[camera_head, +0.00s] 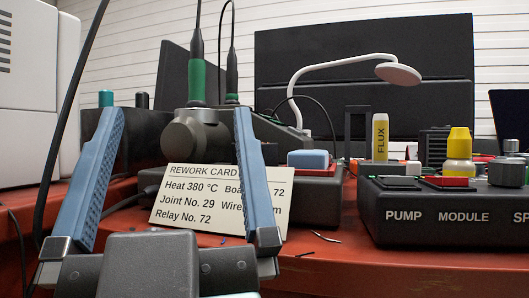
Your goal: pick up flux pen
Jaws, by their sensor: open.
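The flux pen (380,138) is a yellow cylinder with a pale cap and the word FLUX down its side. It stands upright to the right of centre, behind the front edge of the black pump module box; its lower end is hidden. My gripper (174,122) is in the left half of the view, with its two blue fingers spread wide apart. It is empty and well to the left of the pen, not touching it.
A rework card (218,200) leans behind my fingers. A white lamp (398,74) arches above the pen. A blue block (308,159) sits left of it. The red bench (350,268) is mostly clear in front.

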